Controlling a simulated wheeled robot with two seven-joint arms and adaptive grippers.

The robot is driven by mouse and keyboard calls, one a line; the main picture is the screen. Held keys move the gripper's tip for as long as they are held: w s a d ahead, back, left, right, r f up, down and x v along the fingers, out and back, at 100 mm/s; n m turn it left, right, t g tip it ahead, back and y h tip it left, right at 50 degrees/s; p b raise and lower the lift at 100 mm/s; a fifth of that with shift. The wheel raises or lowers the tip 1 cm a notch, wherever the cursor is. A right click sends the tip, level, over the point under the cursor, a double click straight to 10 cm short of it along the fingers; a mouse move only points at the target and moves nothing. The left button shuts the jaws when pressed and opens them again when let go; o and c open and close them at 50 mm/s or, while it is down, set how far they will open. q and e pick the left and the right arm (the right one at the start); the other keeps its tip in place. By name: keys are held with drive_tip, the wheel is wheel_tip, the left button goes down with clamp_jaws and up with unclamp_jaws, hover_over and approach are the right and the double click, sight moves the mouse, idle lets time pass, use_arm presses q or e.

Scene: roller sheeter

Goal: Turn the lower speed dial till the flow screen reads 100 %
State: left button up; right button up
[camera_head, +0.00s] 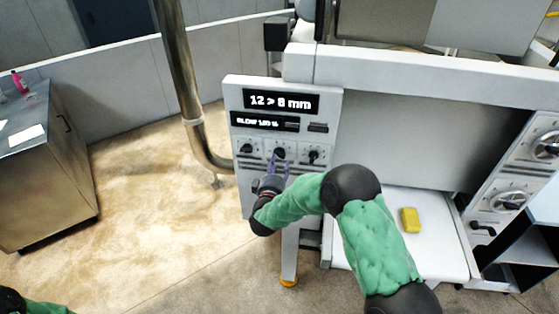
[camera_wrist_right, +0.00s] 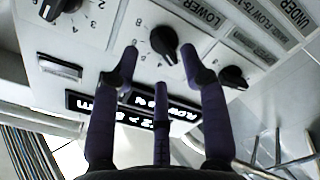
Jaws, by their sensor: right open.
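The control panel (camera_head: 238,180) carries a row of 3 black dials. The middle dial (camera_head: 280,153) shows in the right wrist view (camera_wrist_right: 163,40) beside a label reading LOWER. My right gripper (camera_head: 279,163) is open; in the right wrist view its fingertips (camera_wrist_right: 159,55) are on either side of the middle dial, and I cannot tell if they touch it. The flow screen (camera_head: 264,122) is the small black display under the large 12 > 8 mm screen (camera_head: 281,101). Its white text starts with FLOW, but the number is too small to read surely. My left gripper is out of view.
Other dials sit to the left (camera_head: 247,148) and right (camera_head: 314,156) of the middle one. A yellow block (camera_head: 410,220) lies on the white shelf at right. A steel pipe (camera_head: 185,80) stands left of the panel. A metal cabinet (camera_head: 45,180) is far left; open floor lies between.

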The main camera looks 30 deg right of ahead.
drive_tip(key=v, duration=0.8)
drive_tip(key=shift+a, duration=0.2)
drive_tip(key=shift+s+f, duration=0.1)
drive_tip(key=shift+s, duration=0.05)
drive_tip(key=s+a+f+m+g+y+b, duration=0.1)
drive_tip(key=a+f+y+b, duration=0.2)
drive_tip(key=f, duration=0.7)
drive_tip(key=a+f+g+y+b, duration=0.1)
drive_tip(key=a+f+y+b, duration=0.25)
drive_tip(key=f, duration=0.55)
drive_tip(key=s+a+f+m+g+y+b, duration=0.1)
drive_tip(key=a+f+y+b, duration=0.2)
drive_tip(key=f, duration=0.7)
drive_tip(key=s+a+f+m+g+y+b, duration=0.2)
drive_tip(key=s+a+f+g+b, duration=0.3)
drive_tip(key=s+f, duration=0.6)
drive_tip(key=s+a+f+m+g+y+b, duration=0.2)
drive_tip(key=s+a+f+g+y+b, duration=0.2)
drive_tip(key=s+a+f, duration=0.3)
drive_tip(key=s+f+g+b, duration=0.1)
drive_tip(key=s+f, duration=0.4)
drive_tip(key=shift+f, duration=0.25)
